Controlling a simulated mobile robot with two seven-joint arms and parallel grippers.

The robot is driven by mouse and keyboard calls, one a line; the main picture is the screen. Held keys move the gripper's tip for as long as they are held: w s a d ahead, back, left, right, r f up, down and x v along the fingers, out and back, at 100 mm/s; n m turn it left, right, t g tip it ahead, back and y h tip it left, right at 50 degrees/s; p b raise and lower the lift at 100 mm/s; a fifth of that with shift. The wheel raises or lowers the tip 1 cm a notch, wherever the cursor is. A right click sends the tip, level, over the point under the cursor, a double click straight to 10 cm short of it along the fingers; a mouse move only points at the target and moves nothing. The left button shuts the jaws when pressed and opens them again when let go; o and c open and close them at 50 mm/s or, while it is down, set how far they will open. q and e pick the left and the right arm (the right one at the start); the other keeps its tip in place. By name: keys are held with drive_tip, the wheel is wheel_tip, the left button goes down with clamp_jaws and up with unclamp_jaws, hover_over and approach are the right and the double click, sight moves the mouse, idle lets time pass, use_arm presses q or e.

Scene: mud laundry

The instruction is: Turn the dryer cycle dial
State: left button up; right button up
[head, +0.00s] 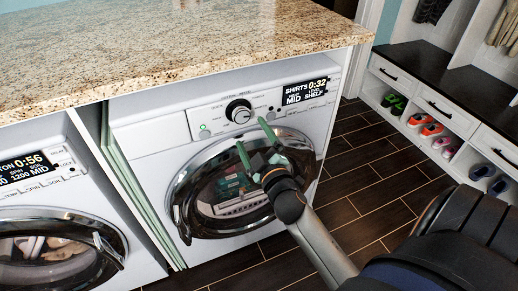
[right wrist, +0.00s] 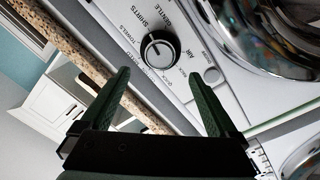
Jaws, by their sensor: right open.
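The dryer (head: 165,135) is the white front-loading machine on the right under the counter. Its cycle dial (head: 239,111) is a round black knob with a silver rim on the control panel. The dial also shows large in the right wrist view (right wrist: 160,49), with cycle names printed around it. My right gripper (head: 252,132) is open and empty, in front of the panel just below the dial. In the right wrist view its two green fingertips (right wrist: 160,74) point toward the dial, one to each side of it. I see no contact with the dial. My left gripper is out of view.
A granite counter (head: 160,50) overhangs the machines. The dryer display (head: 305,92) reads SHIRTS 0:32. Another front-loading machine (head: 62,215) stands at the left. A shoe bench (head: 440,100) stands at the right. The dark plank floor (head: 350,175) between is clear.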

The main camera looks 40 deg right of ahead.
drive_tip(key=shift+v, duration=2.3)
drive_tip(key=shift+f, duration=0.1)
